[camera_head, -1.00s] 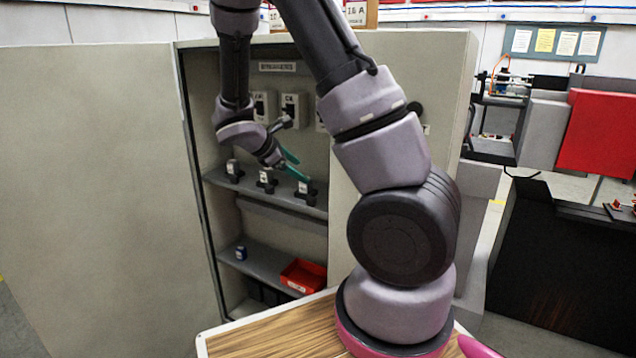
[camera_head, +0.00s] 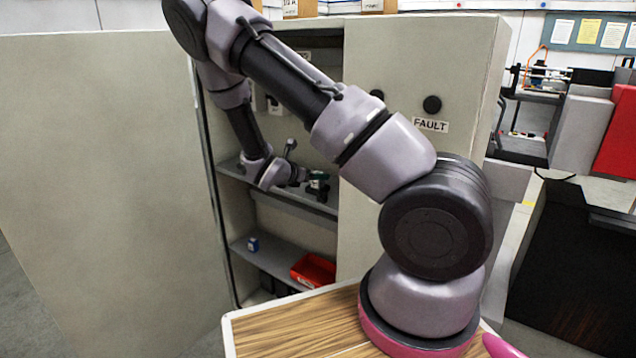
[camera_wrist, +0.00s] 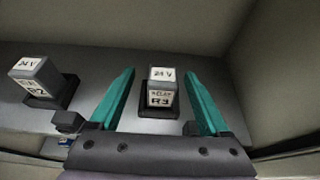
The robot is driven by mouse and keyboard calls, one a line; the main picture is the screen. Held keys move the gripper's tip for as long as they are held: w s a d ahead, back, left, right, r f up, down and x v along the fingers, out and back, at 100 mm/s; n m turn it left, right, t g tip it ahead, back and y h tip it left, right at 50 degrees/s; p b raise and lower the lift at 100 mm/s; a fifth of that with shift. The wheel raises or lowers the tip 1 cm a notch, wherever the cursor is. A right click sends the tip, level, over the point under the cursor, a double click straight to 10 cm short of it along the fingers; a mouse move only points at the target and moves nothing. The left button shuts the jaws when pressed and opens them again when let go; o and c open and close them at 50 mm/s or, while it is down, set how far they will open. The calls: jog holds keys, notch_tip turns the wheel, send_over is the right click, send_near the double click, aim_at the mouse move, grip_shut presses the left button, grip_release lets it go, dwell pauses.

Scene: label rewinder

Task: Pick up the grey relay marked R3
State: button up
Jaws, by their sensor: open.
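The grey relay marked R3 (camera_wrist: 162,88) stands upright in a dark socket on the shelf, with "24 V" on its top, in the wrist view. My gripper (camera_wrist: 160,95) is open, with one green finger on each side of the relay and a gap on both sides. I cannot tell whether the fingertips are low enough to span it fully. In the head view my gripper (camera_head: 308,182) is at the cabinet's upper shelf, by the rightmost relay, which it partly hides.
Relay R2 (camera_wrist: 40,78) stands in its own socket to the left. The cabinet's right door (camera_head: 465,70), marked FAULT, is beside the arm. A red bin (camera_head: 314,270) and a small blue item (camera_head: 253,244) sit on the lower shelf (camera_head: 275,262).

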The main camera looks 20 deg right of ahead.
jog(key=x, duration=0.5)
jog(key=shift+s+d+r, duration=0.1)
jog(key=shift+d, duration=0.05)
grip_shut()
jog(key=shift+r, duration=0.1)
